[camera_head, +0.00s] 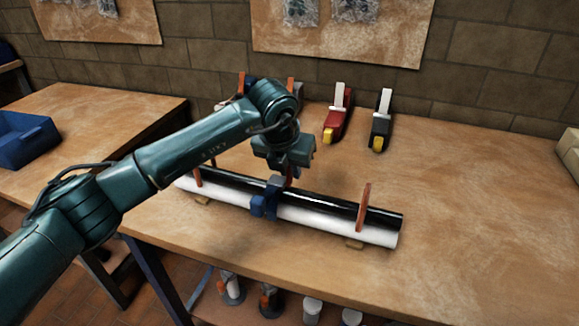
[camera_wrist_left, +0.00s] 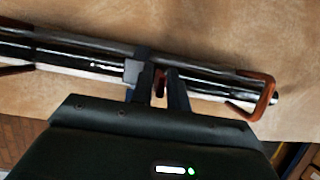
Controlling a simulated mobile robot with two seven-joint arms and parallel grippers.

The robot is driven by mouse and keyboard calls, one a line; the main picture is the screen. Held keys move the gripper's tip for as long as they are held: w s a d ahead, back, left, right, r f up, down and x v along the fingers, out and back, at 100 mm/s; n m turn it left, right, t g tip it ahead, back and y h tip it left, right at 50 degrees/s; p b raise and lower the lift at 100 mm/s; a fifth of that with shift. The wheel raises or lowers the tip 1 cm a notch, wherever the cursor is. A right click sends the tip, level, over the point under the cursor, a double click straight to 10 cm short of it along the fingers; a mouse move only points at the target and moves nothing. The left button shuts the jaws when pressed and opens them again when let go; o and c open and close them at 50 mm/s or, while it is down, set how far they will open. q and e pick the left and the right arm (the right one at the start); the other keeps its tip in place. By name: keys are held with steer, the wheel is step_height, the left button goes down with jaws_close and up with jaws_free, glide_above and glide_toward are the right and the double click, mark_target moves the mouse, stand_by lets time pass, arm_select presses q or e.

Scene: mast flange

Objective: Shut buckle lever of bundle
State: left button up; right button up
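The bundle, a black tube (camera_head: 330,207) beside a white tube (camera_head: 345,228), lies on the workbench. My left gripper (camera_head: 288,178) is over the bundle's middle, just behind the blue buckle. In the left wrist view its two dark fingers (camera_wrist_left: 162,88) straddle a small orange piece (camera_wrist_left: 160,82), with a narrow gap between them. Whether they grip it is unclear. The buckle's grey part (camera_wrist_left: 134,72) is beside the fingers. My right gripper is out of view.
A red-and-yellow tool (camera_head: 338,115) and a black-and-yellow tool (camera_head: 381,122) stand at the back of the workbench (camera_head: 470,230), near the brick wall. A blue bin (camera_head: 25,140) is on the left table. The bench's right side is mostly clear.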

arm_select(q)
jaws_close()
steer(key=shift+s+d+f+m+t+y+b, duration=0.15)
steer(key=shift+d+m+t+y+b, duration=0.25)
steer(key=shift+y+b, duration=0.65)
steer(key=shift+d+f+y+b, duration=0.1)
steer(key=shift+d+y+b, duration=0.2)
steer(key=shift+b, duration=0.2)
steer(key=y+b, duration=0.1)
steer(key=t+y+b, duration=0.1)
steer(key=shift+s+d+f+b, duration=0.15)
steer(key=shift+s+d+b, duration=0.1)
steer(key=shift+d+b, duration=0.15)
steer(key=shift+d+m+t+y+b, duration=0.2)
steer(key=shift+m+t+y+b, duration=0.15)
steer(key=shift+y+b, duration=0.35)
steer(key=shift+s, duration=0.1)
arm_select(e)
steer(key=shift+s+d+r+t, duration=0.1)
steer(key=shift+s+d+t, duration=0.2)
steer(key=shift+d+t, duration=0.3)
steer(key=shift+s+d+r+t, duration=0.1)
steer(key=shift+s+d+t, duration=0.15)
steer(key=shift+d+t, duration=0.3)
